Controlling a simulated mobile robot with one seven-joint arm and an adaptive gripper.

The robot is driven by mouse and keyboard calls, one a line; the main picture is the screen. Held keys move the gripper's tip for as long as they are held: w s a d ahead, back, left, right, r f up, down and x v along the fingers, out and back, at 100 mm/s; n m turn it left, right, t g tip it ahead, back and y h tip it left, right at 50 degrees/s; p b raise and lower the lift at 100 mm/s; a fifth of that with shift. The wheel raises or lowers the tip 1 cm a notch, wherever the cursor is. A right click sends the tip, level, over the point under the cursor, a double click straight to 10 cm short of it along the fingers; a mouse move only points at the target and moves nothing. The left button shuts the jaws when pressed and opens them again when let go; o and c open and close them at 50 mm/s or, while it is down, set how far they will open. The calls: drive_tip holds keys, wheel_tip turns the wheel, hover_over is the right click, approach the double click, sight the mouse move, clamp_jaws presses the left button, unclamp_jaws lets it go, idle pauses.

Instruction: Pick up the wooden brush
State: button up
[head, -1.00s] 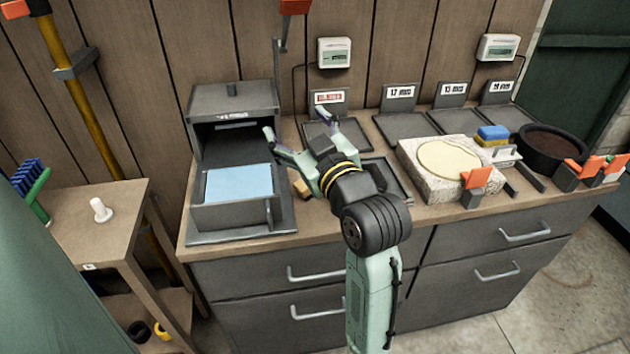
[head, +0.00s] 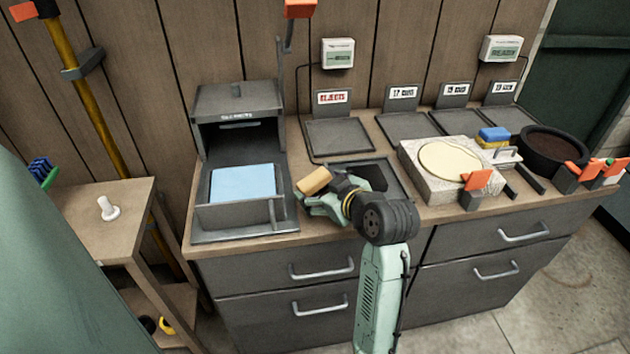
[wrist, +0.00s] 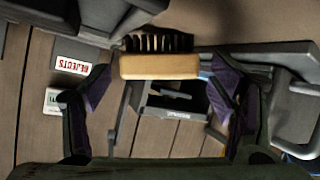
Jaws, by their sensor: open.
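The wooden brush (head: 314,180) has a pale tan wooden back. In the head view it shows just right of the grey box with the blue sheet, at the tip of my gripper (head: 322,197). In the wrist view the brush (wrist: 160,66) lies crosswise ahead of my gripper (wrist: 160,84), its wooden back toward me and its dark bristles pointing away. My fingers are open, one on each side of the brush, with a small gap at each end. My gripper hides part of the counter beneath the brush.
The grey open box (head: 237,215) with a blue sheet stands close left. A dark tray (head: 392,172) lies just right of my gripper, and the "REJECTS" tray (head: 338,135) is behind. A stone block (head: 430,188) with a round pale disc sits further right.

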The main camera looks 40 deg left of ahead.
drive_tip(key=shift+x, duration=1.45)
drive_tip(key=shift+r, duration=0.1)
drive_tip(key=shift+c, duration=0.2)
drive_tip(key=c, duration=1)
drive_tip(key=shift+r, duration=0.15)
drive_tip(key=shift+c, duration=0.2)
